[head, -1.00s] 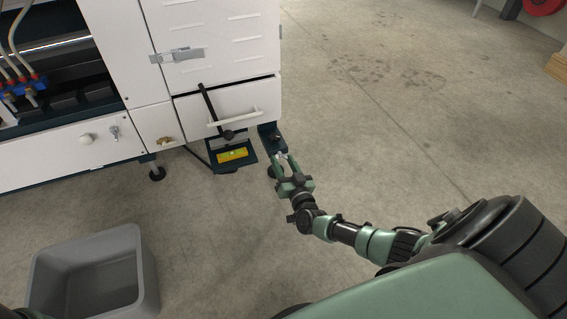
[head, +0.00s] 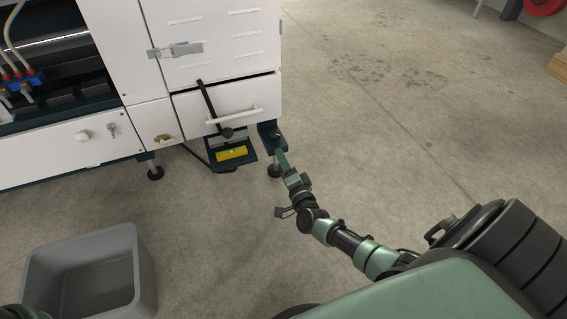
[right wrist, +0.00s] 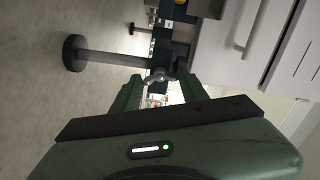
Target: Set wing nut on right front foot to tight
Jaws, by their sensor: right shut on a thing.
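The right front foot (head: 274,172) stands on the floor under the machine's near right corner, below a dark bracket (head: 268,133). In the right wrist view the foot's round pad (right wrist: 74,53) and its grey stem (right wrist: 115,60) lie sideways. The small metal wing nut (right wrist: 160,76) shows between the fingertips there. My right gripper (head: 281,157) is at the foot's upper end, its fingers seen nearly edge-on. In the right wrist view it (right wrist: 159,82) is shut on the wing nut. In the head view the wing nut cannot be made out.
A slightly open drawer with a white handle (head: 235,116) and a black lever (head: 212,107) are just above and left. A yellow level (head: 232,153) sits on a low dark plate beside the foot. A grey bin (head: 85,270) stands lower left. The floor to the right is clear.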

